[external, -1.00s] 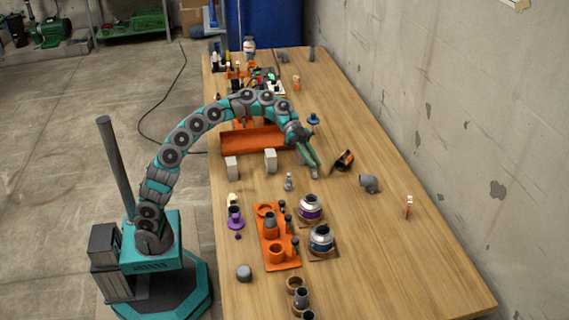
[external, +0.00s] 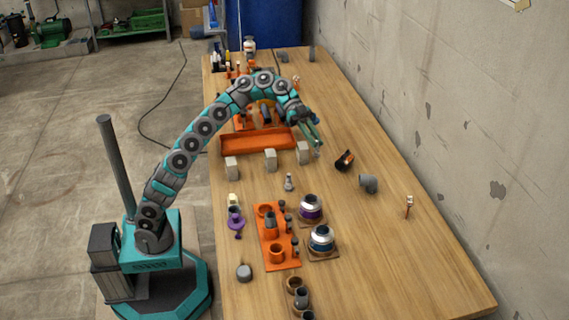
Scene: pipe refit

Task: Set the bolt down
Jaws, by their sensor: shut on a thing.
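My gripper (external: 318,149) is over the wooden table, just right of a pale block (external: 303,153) and beyond the row of pipe fittings. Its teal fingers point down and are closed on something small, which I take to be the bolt. The bolt itself is mostly hidden between the fingers and too small to make out. I cannot tell whether its lower end touches the table.
An orange tray (external: 240,143) lies left of my gripper. Two more pale blocks (external: 271,160) stand in front of the tray. A black and orange piece (external: 344,160) and a grey elbow (external: 368,184) lie to the right. The table's right part is mostly clear.

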